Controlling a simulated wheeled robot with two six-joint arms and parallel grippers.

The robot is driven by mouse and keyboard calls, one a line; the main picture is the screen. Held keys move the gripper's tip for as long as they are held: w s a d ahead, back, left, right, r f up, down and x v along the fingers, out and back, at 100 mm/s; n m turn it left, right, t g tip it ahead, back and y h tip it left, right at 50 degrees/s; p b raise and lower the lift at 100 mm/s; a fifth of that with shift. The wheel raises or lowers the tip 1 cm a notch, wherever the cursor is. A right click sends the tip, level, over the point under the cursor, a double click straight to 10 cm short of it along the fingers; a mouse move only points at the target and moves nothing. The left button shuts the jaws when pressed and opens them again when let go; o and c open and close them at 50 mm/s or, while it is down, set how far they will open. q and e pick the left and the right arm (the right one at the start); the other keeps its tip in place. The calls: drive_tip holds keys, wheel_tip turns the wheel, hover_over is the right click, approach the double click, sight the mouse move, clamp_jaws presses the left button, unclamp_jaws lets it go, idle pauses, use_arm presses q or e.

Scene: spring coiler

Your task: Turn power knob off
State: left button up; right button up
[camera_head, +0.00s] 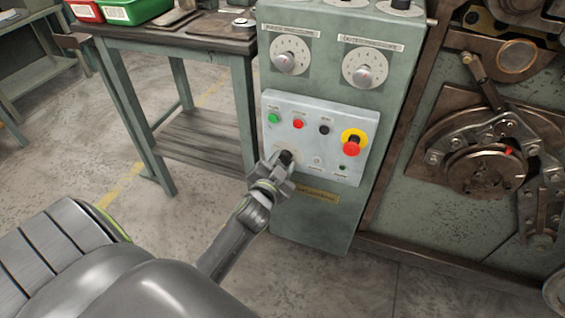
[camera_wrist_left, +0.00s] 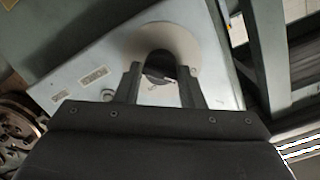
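The control panel (camera_head: 312,172) is a pale grey box on the front of a green cabinet. My left gripper (camera_head: 281,163) is at the panel's lower left and covers most of what is there. In the left wrist view a dark round knob (camera_wrist_left: 159,64) sits on a pale disc (camera_wrist_left: 188,42). The fingers of my left gripper (camera_wrist_left: 160,78) stand apart on either side of the knob, very close to it. I cannot tell whether they touch or squeeze it. The knob's pointer position is not clear. My right gripper is in neither view.
Green (camera_head: 273,118), red (camera_head: 298,124) and black (camera_head: 324,130) buttons sit above the gripper, with a red-and-yellow emergency stop (camera_head: 351,147) to the right. Two dials (camera_head: 289,57) are higher up. A workbench (camera_head: 165,42) stands left, coiler machinery (camera_head: 486,170) right.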

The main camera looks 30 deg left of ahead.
use_arm(q)
drive_tip(key=o, duration=0.4)
drive_tip(key=shift+a+r, duration=0.1)
drive_tip(key=shift+s, duration=0.25)
drive_tip(key=shift+p+v, duration=1.9)
drive_tip(key=shift+v, duration=6.55)
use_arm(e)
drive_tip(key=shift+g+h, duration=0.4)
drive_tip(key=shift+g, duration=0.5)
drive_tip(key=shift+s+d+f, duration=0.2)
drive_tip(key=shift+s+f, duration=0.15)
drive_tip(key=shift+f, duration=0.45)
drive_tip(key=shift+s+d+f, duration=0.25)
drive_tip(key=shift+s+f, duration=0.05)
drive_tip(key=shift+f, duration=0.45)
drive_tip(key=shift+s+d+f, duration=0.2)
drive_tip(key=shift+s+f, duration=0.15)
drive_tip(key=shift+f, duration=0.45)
